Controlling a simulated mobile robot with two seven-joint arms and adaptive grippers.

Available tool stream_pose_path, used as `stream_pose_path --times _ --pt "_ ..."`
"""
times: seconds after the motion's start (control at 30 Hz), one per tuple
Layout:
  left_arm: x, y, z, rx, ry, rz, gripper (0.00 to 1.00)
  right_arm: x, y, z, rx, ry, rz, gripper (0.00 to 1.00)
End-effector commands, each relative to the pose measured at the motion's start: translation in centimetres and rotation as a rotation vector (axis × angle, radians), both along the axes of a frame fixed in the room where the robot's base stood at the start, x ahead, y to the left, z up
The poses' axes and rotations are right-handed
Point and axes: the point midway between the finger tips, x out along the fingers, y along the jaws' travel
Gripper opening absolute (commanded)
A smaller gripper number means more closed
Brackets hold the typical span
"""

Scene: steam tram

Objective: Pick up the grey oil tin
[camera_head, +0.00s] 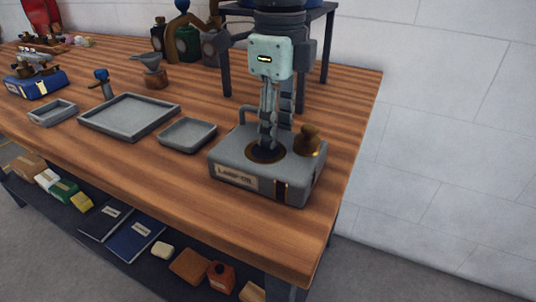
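The grey oil tin (228,168) is a low, boxy can with a "LAMP OIL" label on its front. It stands upright on the wooden bench near the right end. It has a brass-brown cap (307,141) at its right, a dark round ring on top and a grey handle (246,112) at the back left. My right gripper (267,143) comes down from above, with its fingers over the middle of the tin's top. The fingers overlap in this view and cover part of the handle, so their opening and any grip are hidden. My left gripper is out of view.
A dark raised stand (326,55) is behind. Bottles (187,42) and a blue box (36,91) stand further left. The bench's right edge is close to the tin.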

Motion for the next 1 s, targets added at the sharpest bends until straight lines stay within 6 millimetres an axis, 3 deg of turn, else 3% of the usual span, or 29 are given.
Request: stream_pose_path --times 0.03,0.2,0.53,1.0 --pt "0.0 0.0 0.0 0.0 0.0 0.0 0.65 0.0 0.0 0.0 0.0 0.0 0.0 0.2" --pt "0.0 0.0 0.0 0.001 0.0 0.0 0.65 0.0 0.0 0.0 0.0 0.0 0.0 0.0" --pt "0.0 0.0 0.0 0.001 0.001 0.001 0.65 0.0 0.0 0.7 0.002 -0.003 0.0 0.0" --pt "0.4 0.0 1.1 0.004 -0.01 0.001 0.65 0.1 0.1 8.9 0.002 -0.003 -0.001 0.0"
